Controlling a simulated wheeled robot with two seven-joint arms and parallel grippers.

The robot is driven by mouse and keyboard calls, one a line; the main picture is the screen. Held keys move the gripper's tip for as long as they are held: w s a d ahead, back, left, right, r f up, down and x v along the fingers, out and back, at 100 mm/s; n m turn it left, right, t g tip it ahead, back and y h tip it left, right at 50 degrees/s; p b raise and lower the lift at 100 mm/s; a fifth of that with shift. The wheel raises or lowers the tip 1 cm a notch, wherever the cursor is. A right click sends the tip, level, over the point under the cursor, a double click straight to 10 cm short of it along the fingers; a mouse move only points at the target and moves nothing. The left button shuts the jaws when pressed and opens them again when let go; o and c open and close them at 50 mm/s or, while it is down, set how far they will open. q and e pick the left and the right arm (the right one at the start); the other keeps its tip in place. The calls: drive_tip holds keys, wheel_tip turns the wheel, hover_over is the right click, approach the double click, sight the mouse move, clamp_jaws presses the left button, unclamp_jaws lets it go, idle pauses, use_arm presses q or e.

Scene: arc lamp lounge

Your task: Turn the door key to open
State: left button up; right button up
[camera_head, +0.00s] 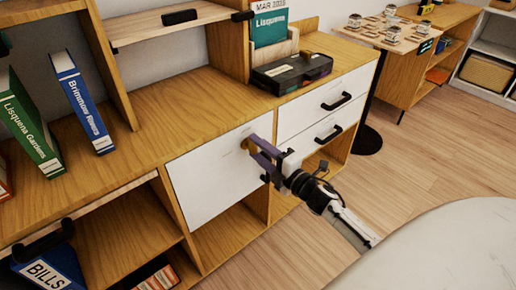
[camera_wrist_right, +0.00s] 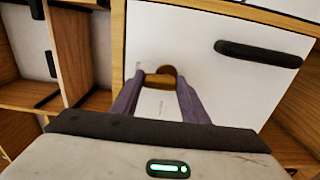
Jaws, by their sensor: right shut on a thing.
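The white door (camera_head: 215,178) of the low wooden cabinet is closed, with open shelves beside and below it. A brass-coloured key (camera_wrist_right: 158,80) sits at a round brown lock plate (camera_wrist_right: 167,70) near the door's upper edge in the right wrist view. My right gripper (camera_head: 262,150) reaches in from the right at the door's upper right corner. Its purple fingers (camera_wrist_right: 160,92) are shut on the key, one finger on each side. In the head view the fingers mostly hide the key. My left gripper is not in view.
White drawers with black handles (camera_head: 337,101) are just right of the door. A black case (camera_head: 292,72) and a Lisquena box stand on the cabinet top. Books (camera_head: 80,100) stand at the left. Wooden floor (camera_head: 440,150) is clear at the right, behind a pale round surface (camera_head: 450,255).

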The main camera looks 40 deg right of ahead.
idle(0.4)
drive_tip(key=o, duration=1.1)
drive_tip(key=shift+c, duration=0.2)
drive_tip(key=s, duration=1)
drive_tip(key=shift+s+d+p, duration=0.15)
drive_tip(key=shift+d+p, duration=0.2)
drive_tip(key=shift+d, duration=0.05)
